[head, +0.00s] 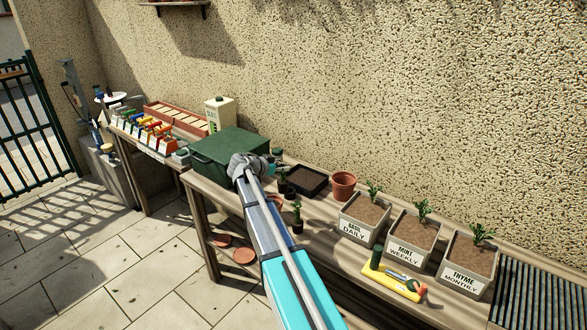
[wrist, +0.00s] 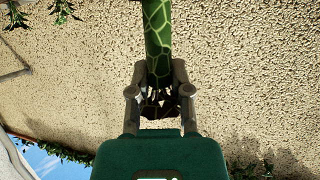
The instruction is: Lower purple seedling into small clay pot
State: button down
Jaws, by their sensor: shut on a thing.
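My gripper (wrist: 160,92) is shut on a green, pale-veined stem-like thing (wrist: 157,35) with a dark brown, net-like lower part (wrist: 158,104) between the fingers. No purple shows on it, so I cannot tell whether it is the purple seedling. In the head view my gripper (head: 277,166) is over the bench beside the green box, left of the black soil tray. A terracotta clay pot (head: 343,186) stands upright right of that tray, apart from my gripper. Another terracotta rim (head: 277,200) shows partly behind my arm. A small dark potted seedling (head: 297,217) stands near the bench's front.
The green box (head: 228,150) is left of my gripper, and the black soil tray (head: 307,180) right of it.

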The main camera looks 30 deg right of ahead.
jog(key=shift+w+a+f+b, duration=0.3)
jog(key=shift+w+a+f, duration=0.15)
jog(key=shift+a, duration=0.3)
jog(key=shift+w+a+f+b, duration=0.35)
jog(key=shift+w+a, duration=0.2)
jog(key=shift+a, duration=0.15)
jog(key=shift+w+a+f+b, duration=0.35)
jog(key=shift+w+a, duration=0.15)
jog(key=shift+a, duration=0.25)
jog(key=shift+d, duration=0.45)
jog(key=shift+f, duration=0.1)
jog(key=shift+f+b, duration=2.7)
jog(key=shift+b, duration=0.05)
jog(key=shift+f+b, duration=1.7)
jog(key=shift+b, duration=0.05)
dwell(0.8)
